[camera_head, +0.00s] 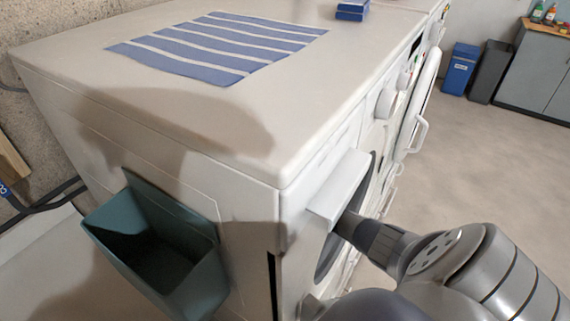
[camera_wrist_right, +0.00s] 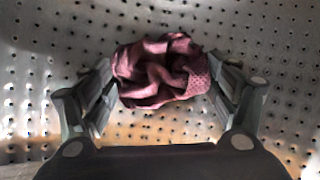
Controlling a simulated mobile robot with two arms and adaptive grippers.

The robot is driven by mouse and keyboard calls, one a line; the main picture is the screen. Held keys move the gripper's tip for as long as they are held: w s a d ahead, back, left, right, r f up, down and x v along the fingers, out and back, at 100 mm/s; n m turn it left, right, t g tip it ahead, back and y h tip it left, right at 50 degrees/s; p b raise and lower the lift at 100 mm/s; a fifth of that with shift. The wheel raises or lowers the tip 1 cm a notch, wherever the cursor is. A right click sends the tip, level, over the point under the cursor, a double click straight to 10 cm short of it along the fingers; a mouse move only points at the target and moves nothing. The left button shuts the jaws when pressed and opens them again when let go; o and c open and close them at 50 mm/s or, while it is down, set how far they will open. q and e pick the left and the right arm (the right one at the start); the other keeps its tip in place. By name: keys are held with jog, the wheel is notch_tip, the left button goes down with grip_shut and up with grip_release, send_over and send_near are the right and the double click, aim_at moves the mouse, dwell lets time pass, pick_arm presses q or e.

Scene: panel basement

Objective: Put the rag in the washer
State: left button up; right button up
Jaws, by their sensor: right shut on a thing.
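The washer (camera_head: 285,200) is a white front-loader, seen from above its corner. My right arm enters its round front opening, and the gripper is hidden inside in the head view. In the right wrist view my right gripper (camera_wrist_right: 163,85) is shut on the crumpled dark pink rag (camera_wrist_right: 155,88). The rag sits between the two fingers, with the perforated metal wall of the drum (camera_wrist_right: 45,50) behind it. I cannot tell whether the rag touches the drum. My left gripper is not in view.
A white drawer (camera_head: 338,188) sticks out above the opening. A teal bin (camera_head: 185,245) hangs on the washer's side. A blue-striped cloth (camera_head: 215,48) lies on top. Another machine's open white door (camera_head: 425,100) stands beyond. Blue and dark bins (camera_head: 461,68) stand farther back; the floor at right is clear.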

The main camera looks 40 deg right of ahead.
jog(key=shift+f, duration=0.2)
jog(key=o, duration=0.7)
jog(key=shift+o, duration=0.7)
jog(key=shift+r, duration=0.35)
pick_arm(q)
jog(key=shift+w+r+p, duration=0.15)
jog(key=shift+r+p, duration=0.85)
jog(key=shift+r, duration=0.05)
pick_arm(e)
jog(key=a+v, duration=0.1)
jog(key=v, duration=1)
jog(key=shift+s+d+r, duration=0.3)
jog(key=shift+d, duration=0.2)
